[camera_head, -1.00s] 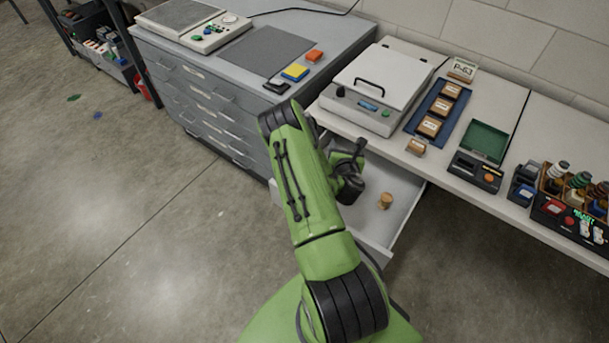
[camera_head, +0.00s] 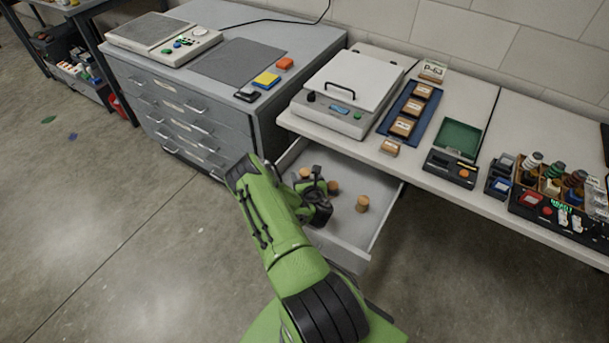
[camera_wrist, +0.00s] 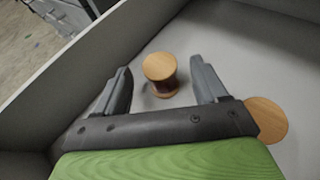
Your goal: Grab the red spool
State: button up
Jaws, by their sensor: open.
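In the wrist view a spool (camera_wrist: 160,74) with pale wooden ends and a dark reddish winding stands upright in a drawer. My gripper (camera_wrist: 160,68) is open, with one finger to each side of this spool and a gap on both sides. A second round wooden spool top (camera_wrist: 267,118) shows outside the right finger, partly hidden by my gripper; its winding is not visible. In the head view my gripper (camera_head: 318,192) is low inside the open drawer, among several wooden-ended spools. One spool (camera_head: 362,204) stands clear to its right. Their colours are hard to tell there.
The open grey drawer (camera_head: 352,250) has walls close around my gripper, under the white bench (camera_head: 440,180). A white device (camera_head: 345,95) stands on the bench above. A grey cabinet (camera_head: 190,115) stands to the left. Bare drawer floor lies right of the clear spool.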

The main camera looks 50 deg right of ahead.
aim_at(304, 172)
jog(key=x, duration=0.4)
jog(key=shift+w+d, duration=0.1)
jog(key=shift+w, duration=0.1)
jog(key=c, duration=1.1)
notch_tip(304, 172, up, 10)
jog(key=p, duration=0.4)
jog(key=shift+s, duration=0.1)
jog(key=shift+c, duration=0.2)
